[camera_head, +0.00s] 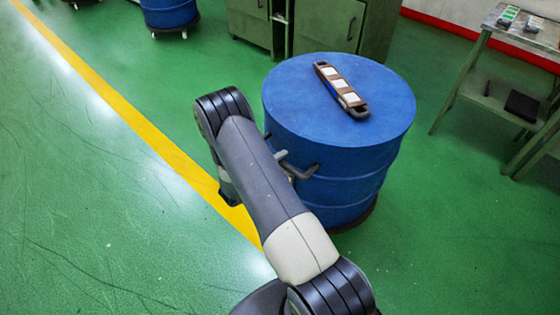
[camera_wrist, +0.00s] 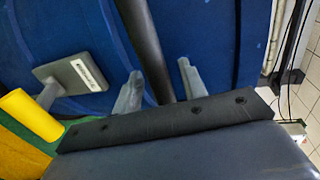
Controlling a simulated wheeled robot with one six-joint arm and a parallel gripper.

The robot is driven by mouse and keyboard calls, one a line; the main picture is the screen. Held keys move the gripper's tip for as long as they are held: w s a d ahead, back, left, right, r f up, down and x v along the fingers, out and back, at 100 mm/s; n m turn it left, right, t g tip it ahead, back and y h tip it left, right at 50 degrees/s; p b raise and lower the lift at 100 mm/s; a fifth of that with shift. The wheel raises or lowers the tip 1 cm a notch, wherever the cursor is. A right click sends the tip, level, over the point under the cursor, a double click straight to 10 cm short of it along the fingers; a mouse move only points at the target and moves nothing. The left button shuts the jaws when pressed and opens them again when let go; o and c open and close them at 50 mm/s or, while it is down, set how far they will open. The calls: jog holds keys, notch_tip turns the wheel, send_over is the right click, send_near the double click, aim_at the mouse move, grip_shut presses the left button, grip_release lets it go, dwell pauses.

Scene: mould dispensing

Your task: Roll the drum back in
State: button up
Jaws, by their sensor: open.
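The blue drum (camera_head: 350,175) stands upright on a dark low base (camera_head: 357,219), right of centre in the head view. A dark handle (camera_head: 308,172) sticks out from its near left side. In the wrist view the drum's blue side (camera_wrist: 215,35) fills much of the background. My gripper (camera_wrist: 160,67) is open, with its two grey fingers pointing at the drum. A dark bar (camera_wrist: 143,35), seemingly the handle, shows between the fingers; I cannot tell whether they touch it. In the head view my arm hides most of the gripper.
A brown tool with white patches (camera_head: 342,88) lies on the drum's lid. Another blue drum (camera_head: 168,12) on casters and green cabinets (camera_head: 330,28) stand behind. A workbench (camera_head: 500,65) is at right. A yellow floor line (camera_head: 110,110) runs left; green floor there is clear.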

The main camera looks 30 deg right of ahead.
jog(key=shift+d, duration=0.15)
jog(key=shift+c, duration=0.2)
grip_shut()
dwell(0.3)
